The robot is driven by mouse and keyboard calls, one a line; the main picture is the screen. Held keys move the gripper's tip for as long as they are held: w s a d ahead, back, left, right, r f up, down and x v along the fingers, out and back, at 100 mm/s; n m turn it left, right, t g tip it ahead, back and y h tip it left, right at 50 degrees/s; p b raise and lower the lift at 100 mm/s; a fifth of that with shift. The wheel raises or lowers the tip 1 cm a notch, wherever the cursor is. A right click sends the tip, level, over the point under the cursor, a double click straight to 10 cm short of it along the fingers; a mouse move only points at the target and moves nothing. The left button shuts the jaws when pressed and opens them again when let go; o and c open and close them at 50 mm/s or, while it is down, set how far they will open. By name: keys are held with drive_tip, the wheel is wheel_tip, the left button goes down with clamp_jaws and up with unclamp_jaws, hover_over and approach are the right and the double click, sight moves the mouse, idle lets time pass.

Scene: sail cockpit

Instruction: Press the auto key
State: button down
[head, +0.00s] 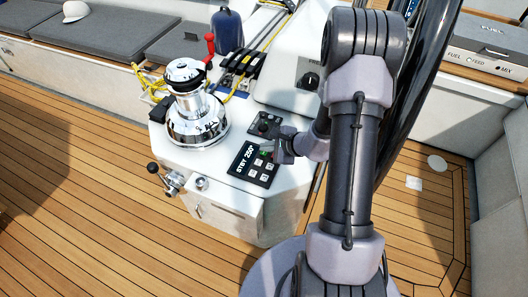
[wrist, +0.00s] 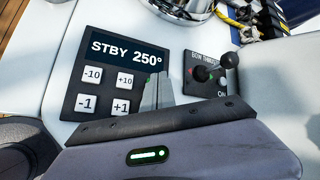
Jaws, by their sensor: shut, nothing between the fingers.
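The autopilot panel (head: 241,171) is black and sits on the white console, with a display (wrist: 124,49) reading STBY 250°. In the wrist view its readable keys are the -10 key (wrist: 92,74), the +10 key (wrist: 124,80), the -1 key (wrist: 86,103) and the +1 key (wrist: 121,107). My gripper (wrist: 158,92) is shut and empty, its fingertips over the right part of the panel. It also shows in the head view (head: 270,149). No key marked auto is readable; the fingers cover part of the panel's right side. I cannot tell whether they touch it.
A bow thruster panel (wrist: 207,84) with a black-knobbed joystick (wrist: 229,61) lies close to the right of the fingers in the wrist view. A chrome winch (head: 194,110) and a lever (head: 165,178) stand left of the autopilot panel. A large black wheel (head: 421,75) rises at right.

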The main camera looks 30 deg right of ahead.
sight(266, 153)
drive_tip(key=shift+f+b, duration=0.5)
drive_tip(key=shift+b, duration=0.1)
idle(0.5)
idle(0.3)
drive_tip(key=shift+r+p, duration=0.45)
drive_tip(key=shift+r, duration=0.45)
drive_tip(key=shift+r, duration=0.1)
drive_tip(key=shift+r+p, duration=1.55)
drive_tip(key=shift+r, duration=0.9)
